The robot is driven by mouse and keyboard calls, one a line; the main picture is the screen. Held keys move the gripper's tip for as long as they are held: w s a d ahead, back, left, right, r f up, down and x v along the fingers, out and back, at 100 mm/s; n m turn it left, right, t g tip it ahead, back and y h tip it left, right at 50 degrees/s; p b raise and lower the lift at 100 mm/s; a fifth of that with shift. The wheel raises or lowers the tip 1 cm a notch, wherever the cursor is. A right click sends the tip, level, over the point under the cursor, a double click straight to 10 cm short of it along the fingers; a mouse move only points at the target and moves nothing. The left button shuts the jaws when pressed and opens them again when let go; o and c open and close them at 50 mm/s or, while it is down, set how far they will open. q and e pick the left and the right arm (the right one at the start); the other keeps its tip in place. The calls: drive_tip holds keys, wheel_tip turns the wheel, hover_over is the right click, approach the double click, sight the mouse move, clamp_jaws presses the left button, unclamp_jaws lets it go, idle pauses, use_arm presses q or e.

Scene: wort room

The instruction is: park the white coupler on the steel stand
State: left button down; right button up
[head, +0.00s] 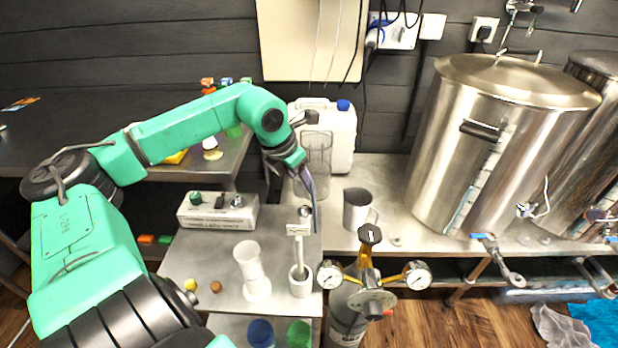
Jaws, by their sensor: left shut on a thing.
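My left gripper (314,222) points down over the right side of the steel stand (207,247). It is shut on a white piece with a flat crosspiece, which I take to be the white coupler (299,231). A pale stem runs down from the crosspiece into a wider white cup-shaped lower part (300,286). The piece looks upright near the stand's right edge. I cannot tell whether its lower end touches the top. The grip itself is small and partly hidden by the fingers. My right gripper is out of view.
A white waisted cylinder (254,275) stands just left of the held piece. A control box (217,212) is behind. A gas regulator with two gauges (372,300) is close on the right. A steel jug (356,210), a white canister (340,130) and a large kettle (495,150) stand beyond.

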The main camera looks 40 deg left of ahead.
sight(305, 197)
use_arm(q)
drive_tip(key=shift+w+d, duration=0.25)
drive_tip(key=shift+f+b, duration=1.85)
drive_tip(key=shift+f, duration=0.95)
drive_tip(key=shift+b, duration=0.4)
drive_tip(key=shift+f+b, duration=0.45)
drive_tip(key=shift+f, duration=0.05)
